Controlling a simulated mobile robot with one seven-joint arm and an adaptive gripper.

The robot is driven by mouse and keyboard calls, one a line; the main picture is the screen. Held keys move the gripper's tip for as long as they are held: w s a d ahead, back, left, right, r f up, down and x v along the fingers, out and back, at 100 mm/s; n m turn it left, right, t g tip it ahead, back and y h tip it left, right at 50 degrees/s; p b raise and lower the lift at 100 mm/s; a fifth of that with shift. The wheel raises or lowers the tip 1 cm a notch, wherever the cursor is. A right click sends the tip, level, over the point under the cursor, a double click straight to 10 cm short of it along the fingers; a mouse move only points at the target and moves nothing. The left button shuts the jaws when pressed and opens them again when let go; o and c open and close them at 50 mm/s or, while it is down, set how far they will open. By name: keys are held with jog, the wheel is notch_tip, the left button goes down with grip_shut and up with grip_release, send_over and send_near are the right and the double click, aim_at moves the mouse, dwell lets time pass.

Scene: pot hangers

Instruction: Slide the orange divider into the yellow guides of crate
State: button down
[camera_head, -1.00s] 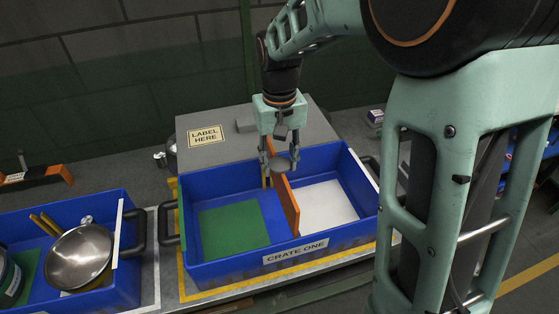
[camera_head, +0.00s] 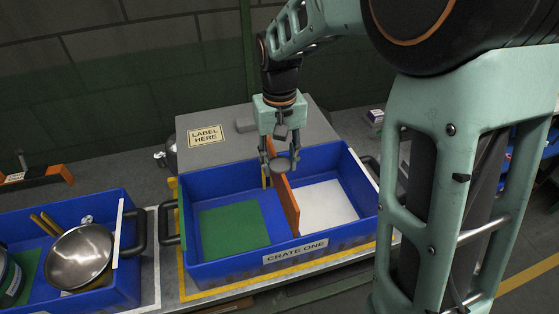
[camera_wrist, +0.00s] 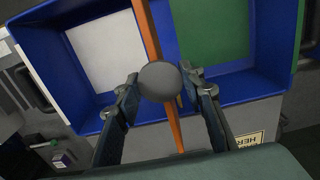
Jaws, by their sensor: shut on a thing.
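The orange divider (camera_head: 289,208) stands upright in the blue crate (camera_head: 222,275), running front to back between a green floor pad and a white one. My gripper (camera_head: 280,166) is over the crate's back half, shut on the divider's round grey knob. The knob (camera_wrist: 160,81) sits between my fingers in the wrist view, and the orange divider (camera_wrist: 149,35) runs beneath it. A yellow guide (camera_head: 265,178) shows at the back wall, just left of the divider. I cannot tell whether the divider's edges are inside the guides; the front guide is hidden.
The green pad (camera_head: 234,226) and white pad (camera_head: 320,205) lie bare. A second blue crate (camera_head: 120,285) at left holds a metal pan (camera_head: 80,256). A grey box (camera_head: 230,122) with a label stands behind the crate, close to my gripper.

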aim_at(280, 195)
jog(key=shift+f+b, duration=4.4)
jog(key=shift+f, duration=1.9)
jog(key=c, duration=1.2)
grip_release()
notch_tip(280, 195, up, 12)
jog(key=shift+r, duration=0.1)
